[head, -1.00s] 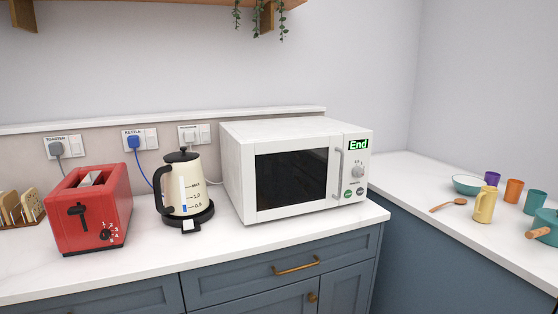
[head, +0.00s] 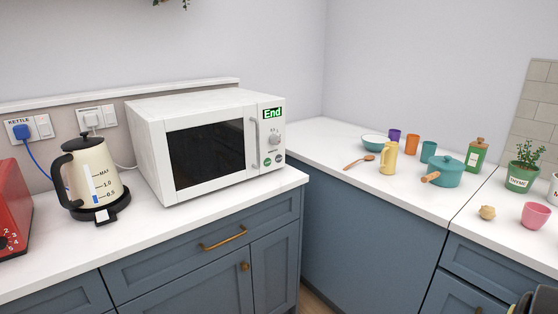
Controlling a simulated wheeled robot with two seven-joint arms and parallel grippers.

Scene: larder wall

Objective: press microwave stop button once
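The white microwave (head: 205,145) stands on the left counter with its dark door closed. Its display (head: 272,113) reads "End" in green on black. A knob (head: 275,139) sits below the display. Low on the panel are two small round buttons, one left (head: 267,162) and one right (head: 278,159); their labels are too small to read, so I cannot tell which is stop. Neither of my grippers can be made out in the view, and nothing touches the microwave.
A cream kettle (head: 95,170) and part of a red toaster (head: 12,212) stand left of the microwave. The right counter holds a yellow jug (head: 389,158), a teal pot (head: 448,172) and a wooden spoon (head: 359,162). A dark item in the lower right corner is cut off.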

